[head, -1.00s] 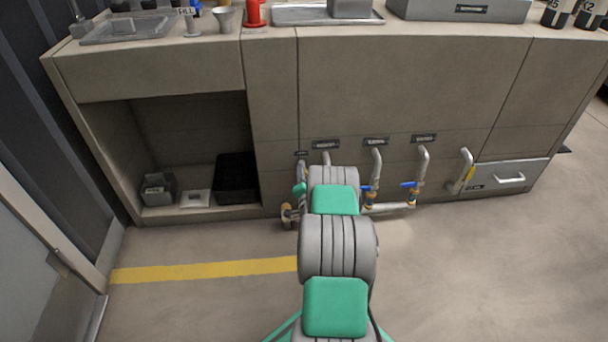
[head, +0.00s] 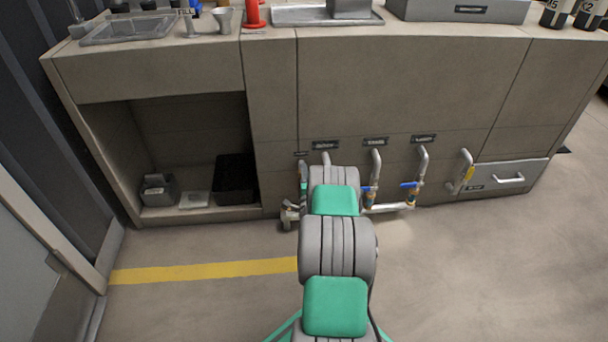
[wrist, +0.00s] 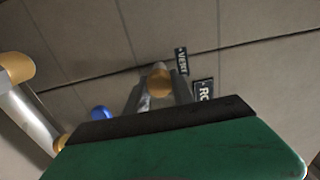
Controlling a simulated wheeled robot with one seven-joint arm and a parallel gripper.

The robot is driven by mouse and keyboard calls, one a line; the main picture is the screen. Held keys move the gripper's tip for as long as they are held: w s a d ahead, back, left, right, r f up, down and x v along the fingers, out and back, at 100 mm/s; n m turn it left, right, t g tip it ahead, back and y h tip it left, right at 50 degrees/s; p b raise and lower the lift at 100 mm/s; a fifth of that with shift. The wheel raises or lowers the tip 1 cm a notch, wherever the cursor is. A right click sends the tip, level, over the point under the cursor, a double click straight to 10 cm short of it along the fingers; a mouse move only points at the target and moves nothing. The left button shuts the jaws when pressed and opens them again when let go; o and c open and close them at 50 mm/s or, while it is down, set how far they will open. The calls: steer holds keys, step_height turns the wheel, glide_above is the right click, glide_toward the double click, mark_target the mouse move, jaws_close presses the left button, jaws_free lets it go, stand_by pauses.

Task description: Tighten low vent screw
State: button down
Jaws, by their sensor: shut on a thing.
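In the wrist view the brass vent screw (wrist: 159,79) shows beyond the dark edge of my gripper's green body, below the small VENT label (wrist: 181,60). My gripper (wrist: 158,90) has its two grey fingers on either side of the screw and is shut on it. The green and black housing hides the lower part of the view and whatever lies below the screw. In the head view my own arm covers the screw and most of the gripper; only a small bit of the wrist shows at the left of the arm, low in front of the cabinet.
A grey pipe (wrist: 32,118) with brass fittings and a blue handle (wrist: 101,113) lie close by at left in the wrist view. The floor around is clear.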

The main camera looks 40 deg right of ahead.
steer(key=shift+d+r, duration=0.15)
steer(key=shift+d, duration=0.05)
steer(key=c, duration=1.3)
jaws_free()
steer(key=shift+c, duration=0.2)
steer(key=shift+o, duration=1.3)
steer(key=shift+a, duration=0.15)
steer(key=p+v, duration=0.1)
steer(key=v, duration=0.6)
steer(key=shift+s+a, duration=0.25)
steer(key=shift+s, duration=0.05)
